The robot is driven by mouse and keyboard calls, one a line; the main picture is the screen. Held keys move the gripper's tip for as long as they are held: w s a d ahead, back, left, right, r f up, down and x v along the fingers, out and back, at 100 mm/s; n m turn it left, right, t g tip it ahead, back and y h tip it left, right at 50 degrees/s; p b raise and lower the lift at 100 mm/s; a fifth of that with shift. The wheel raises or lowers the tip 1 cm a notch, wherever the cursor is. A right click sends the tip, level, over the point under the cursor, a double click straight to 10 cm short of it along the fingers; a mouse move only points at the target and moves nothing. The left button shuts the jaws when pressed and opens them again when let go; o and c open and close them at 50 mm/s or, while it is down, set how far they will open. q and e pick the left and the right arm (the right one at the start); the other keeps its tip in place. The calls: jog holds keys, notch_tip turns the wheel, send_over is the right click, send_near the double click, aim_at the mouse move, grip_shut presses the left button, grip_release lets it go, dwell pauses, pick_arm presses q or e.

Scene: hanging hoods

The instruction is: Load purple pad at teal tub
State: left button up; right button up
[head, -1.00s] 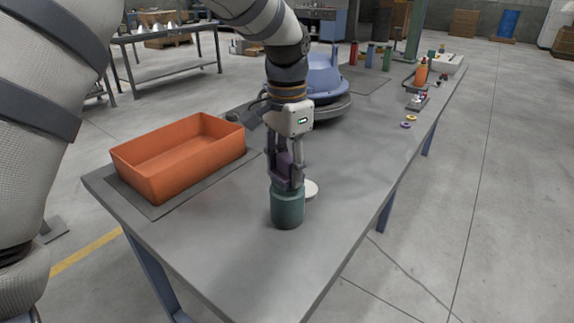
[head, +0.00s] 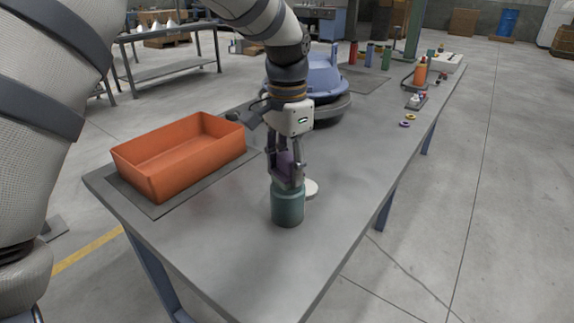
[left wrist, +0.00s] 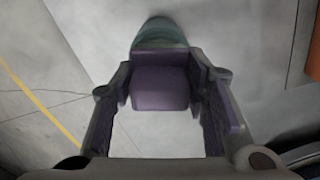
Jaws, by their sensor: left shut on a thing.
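The teal tub (head: 287,208) stands upright on the near part of the grey workbench. My left gripper (head: 288,180) points down right over it and is shut on the purple pad (head: 286,163). In the left wrist view the purple pad (left wrist: 160,88) sits between the two fingertips, and part of the teal tub (left wrist: 160,33) shows beyond it. The pad's lower edge is at the tub's top; I cannot tell whether they touch. The tub's opening is hidden by the gripper. My right gripper is not in view.
An orange bin (head: 178,165) stands on a dark mat at the left of the workbench (head: 250,255). A blue domed machine (head: 318,82) stands farther back. The bench in front and to the right is clear.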

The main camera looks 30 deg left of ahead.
aim_at(287, 156)
pick_arm(q)
notch_tip(287, 156, up, 3)
jog(key=shift+f, duration=0.15)
jog(key=shift+r+p, duration=0.3)
jog(key=shift+r, duration=1.8)
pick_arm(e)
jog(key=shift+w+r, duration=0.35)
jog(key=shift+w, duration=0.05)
